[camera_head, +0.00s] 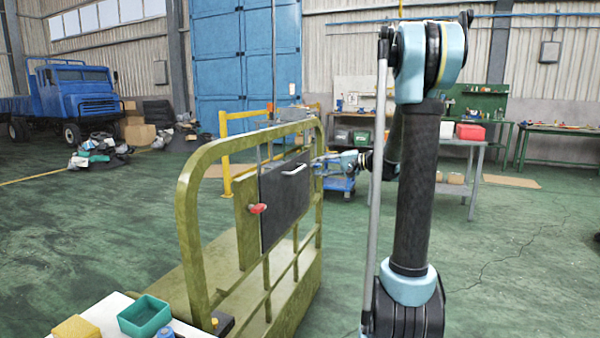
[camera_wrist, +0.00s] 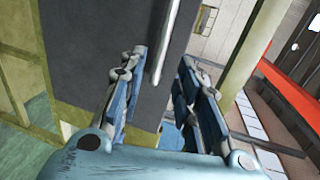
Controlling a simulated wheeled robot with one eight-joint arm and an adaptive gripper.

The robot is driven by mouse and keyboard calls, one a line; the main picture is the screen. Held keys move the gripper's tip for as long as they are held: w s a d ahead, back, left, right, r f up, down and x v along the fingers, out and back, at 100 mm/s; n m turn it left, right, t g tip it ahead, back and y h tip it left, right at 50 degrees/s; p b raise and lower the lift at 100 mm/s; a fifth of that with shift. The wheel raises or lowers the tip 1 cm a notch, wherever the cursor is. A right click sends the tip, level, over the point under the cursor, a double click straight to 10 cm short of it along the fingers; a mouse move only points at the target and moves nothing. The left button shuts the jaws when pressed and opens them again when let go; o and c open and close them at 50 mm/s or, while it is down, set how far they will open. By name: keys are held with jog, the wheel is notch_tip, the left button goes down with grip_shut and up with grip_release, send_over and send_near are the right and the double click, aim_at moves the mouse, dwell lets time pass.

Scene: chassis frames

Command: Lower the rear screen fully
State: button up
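The rear screen (camera_head: 284,205) is a dark grey panel on the green-yellow tubular frame (camera_head: 192,225). A pale bar handle (camera_head: 294,170) is on its upper part. A red knob (camera_head: 257,208) sits at its left edge. My gripper (camera_head: 322,165) is at the right of the screen, near the frame's right post. In the wrist view the screen (camera_wrist: 85,50) fills the left side, and the handle (camera_wrist: 165,45) shows between and beyond my fingertips (camera_wrist: 163,62). The fingers are apart with a gap between them. I cannot tell whether either finger touches the handle.
A white surface (camera_head: 112,318) with a teal bin (camera_head: 144,316) and a yellow block (camera_head: 76,327) is at the front left. A yellow rail (camera_head: 226,160) stands behind the frame. Workbenches (camera_head: 475,148) are at the back right.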

aim_at(302, 168)
jog(key=x, duration=0.8)
jog(key=shift+w+a, duration=0.1)
jog(key=shift+a, duration=0.15)
grip_shut()
